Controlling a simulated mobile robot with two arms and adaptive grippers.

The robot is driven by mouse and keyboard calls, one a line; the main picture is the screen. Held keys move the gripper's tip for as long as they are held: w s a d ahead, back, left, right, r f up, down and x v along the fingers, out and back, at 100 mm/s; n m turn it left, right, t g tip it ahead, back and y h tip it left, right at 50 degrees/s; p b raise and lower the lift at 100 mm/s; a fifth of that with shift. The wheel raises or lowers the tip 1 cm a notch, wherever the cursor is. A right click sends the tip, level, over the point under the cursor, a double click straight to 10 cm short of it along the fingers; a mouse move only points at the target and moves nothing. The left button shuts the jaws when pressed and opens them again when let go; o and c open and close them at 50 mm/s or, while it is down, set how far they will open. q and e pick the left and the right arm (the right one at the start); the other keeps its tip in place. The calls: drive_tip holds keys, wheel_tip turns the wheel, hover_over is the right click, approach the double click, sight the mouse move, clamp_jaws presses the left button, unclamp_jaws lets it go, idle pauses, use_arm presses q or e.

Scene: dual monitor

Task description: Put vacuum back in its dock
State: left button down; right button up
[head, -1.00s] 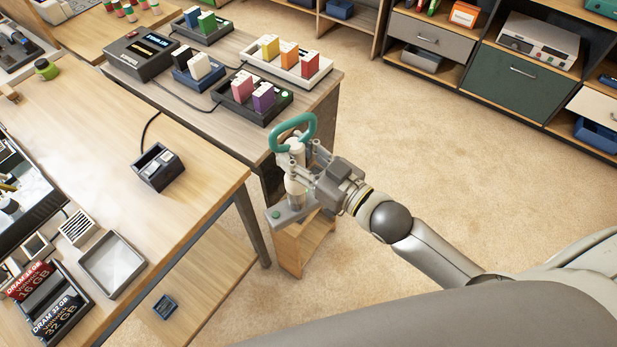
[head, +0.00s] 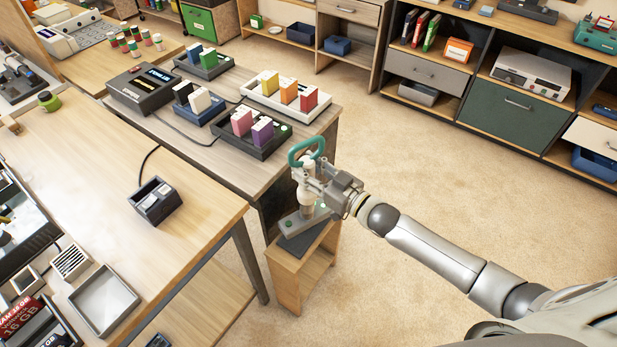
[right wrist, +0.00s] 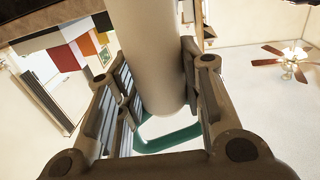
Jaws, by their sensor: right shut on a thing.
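The vacuum (head: 308,190) is upright, with a pale cylindrical body, a green loop handle on top and a flat grey foot with a green dot at its lower end. My right gripper (head: 324,190) is shut on the pale body, below the handle. In the right wrist view the pale cylinder (right wrist: 150,60) stands between the fingers, with the green handle behind it. The foot is over a small wooden stand (head: 287,282) with a dark flat patch on top, perhaps the dock. I cannot tell whether foot and patch touch. My left gripper is out of view.
A table with coloured blocks in trays (head: 250,140) stands just behind the stand. A wooden desk (head: 100,150) is at the left, with a small dark device (head: 155,200) near its edge. Shelves (head: 440,75) line the back. Carpet at the right is clear.

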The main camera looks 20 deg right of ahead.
drive_tip(key=shift+w+d+f, duration=0.2)
drive_tip(key=shift+w+f, duration=0.15)
drive_tip(key=shift+f+b, duration=0.3)
drive_tip(key=shift+f, duration=1.1)
drive_tip(key=shift+s, duration=0.1)
drive_tip(key=shift+a+f+b, duration=0.1)
drive_tip(key=shift+f+b, duration=0.2)
drive_tip(key=shift+f, duration=0.1)
drive_tip(key=o, duration=1)
drive_tip(key=shift+o, duration=0.2)
drive_tip(key=shift+r+p, duration=0.45)
drive_tip(key=v, duration=1.2)
drive_tip(key=shift+f, duration=0.2)
